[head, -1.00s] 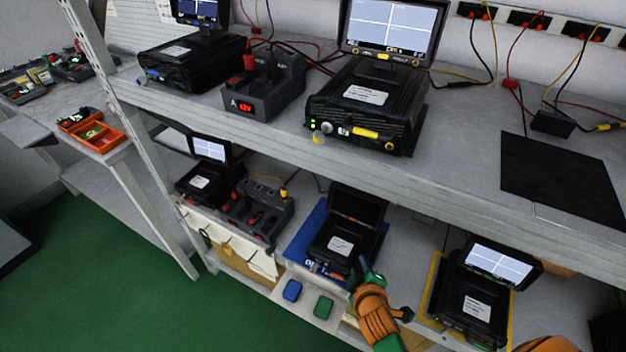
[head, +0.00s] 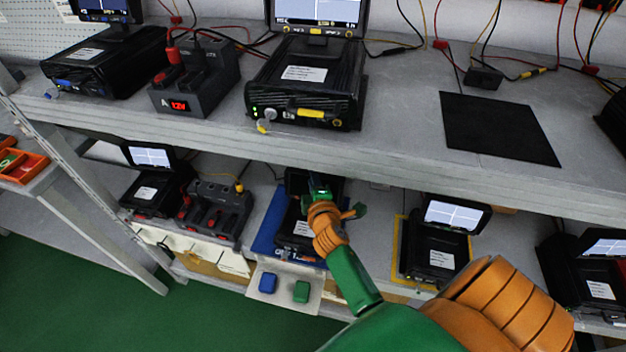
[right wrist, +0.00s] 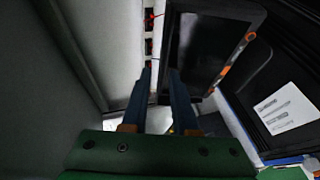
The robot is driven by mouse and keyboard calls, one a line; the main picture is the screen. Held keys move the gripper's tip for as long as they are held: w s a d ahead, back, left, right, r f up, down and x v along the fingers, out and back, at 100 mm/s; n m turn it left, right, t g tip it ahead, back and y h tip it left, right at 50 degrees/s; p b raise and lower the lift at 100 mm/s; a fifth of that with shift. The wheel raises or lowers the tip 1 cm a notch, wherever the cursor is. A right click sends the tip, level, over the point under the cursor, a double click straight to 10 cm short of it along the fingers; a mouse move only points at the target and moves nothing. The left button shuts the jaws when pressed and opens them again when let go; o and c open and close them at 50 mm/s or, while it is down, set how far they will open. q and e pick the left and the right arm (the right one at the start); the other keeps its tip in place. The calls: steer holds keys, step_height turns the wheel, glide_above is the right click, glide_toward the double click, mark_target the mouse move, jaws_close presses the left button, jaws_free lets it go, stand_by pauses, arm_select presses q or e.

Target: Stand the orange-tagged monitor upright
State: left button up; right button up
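The monitor with orange marks along one edge (right wrist: 222,72) is large in the right wrist view, its dark screen tilted. In the head view I take it to be the dark-screened monitor (head: 296,184) on the black unit (head: 292,232) on the lower shelf, partly hidden by my right gripper (head: 320,190). In the right wrist view the right gripper's blue fingers (right wrist: 161,76) are apart, with the monitor's near edge seeming to lie between them. I cannot tell whether they touch it. My left gripper is not in view.
The unit stands on a blue mat (head: 262,242). Another unit (head: 432,262) with a lit screen stands on a yellow-edged mat to the right. A charger (head: 215,212) is on the left. The upper shelf (head: 400,150) overhangs the gripper. Blue and green blocks (head: 301,291) lie in front.

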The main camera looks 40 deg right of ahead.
jaws_close()
stand_by(1.2)
